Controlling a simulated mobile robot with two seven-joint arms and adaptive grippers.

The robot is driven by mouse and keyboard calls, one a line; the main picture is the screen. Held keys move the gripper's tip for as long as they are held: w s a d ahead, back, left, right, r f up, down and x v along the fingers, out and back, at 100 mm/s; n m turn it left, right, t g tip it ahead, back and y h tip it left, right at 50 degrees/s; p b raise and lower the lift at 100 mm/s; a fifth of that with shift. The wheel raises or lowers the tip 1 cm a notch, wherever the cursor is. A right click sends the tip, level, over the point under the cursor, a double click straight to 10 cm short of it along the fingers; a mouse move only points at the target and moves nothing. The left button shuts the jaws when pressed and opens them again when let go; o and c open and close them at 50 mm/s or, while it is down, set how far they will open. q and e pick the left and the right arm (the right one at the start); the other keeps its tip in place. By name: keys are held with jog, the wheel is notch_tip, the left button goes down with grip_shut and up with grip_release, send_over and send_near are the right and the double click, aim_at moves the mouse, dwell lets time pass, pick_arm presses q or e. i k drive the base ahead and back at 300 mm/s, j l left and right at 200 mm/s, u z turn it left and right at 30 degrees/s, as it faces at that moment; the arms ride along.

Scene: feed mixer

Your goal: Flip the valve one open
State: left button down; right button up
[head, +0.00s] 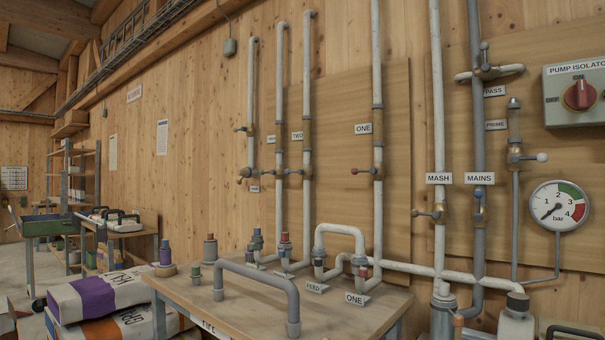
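The pipe labelled ONE (378,100) runs vertically up the wooden wall, right of the middle. Its white ONE label (363,128) sits left of the pipe. Below the label is a brass valve (377,172) with a red-tipped lever (358,171). The lever points left, level and across the pipe. A second ONE label (355,298) stands on the bench below, by a red-topped coupling (363,272). Neither of my grippers is in view.
A wooden bench (240,315) with a grey hose loop (262,278) stands below the pipes. More valved pipes flank pipe ONE, including the MASH pipe (437,100) and MAINS pipe (478,120). A pressure gauge (558,206) is at right. Feed sacks (100,296) lie left.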

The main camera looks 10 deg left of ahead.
aim_at(373, 171)
jog(key=i+j, duration=0.15)
jog(key=j, duration=0.2)
jog(key=i+j+z, duration=0.1)
jog(key=j, duration=0.3)
jog(key=i+j, duration=0.2)
jog(key=j, duration=0.15)
jog(key=z, duration=0.05)
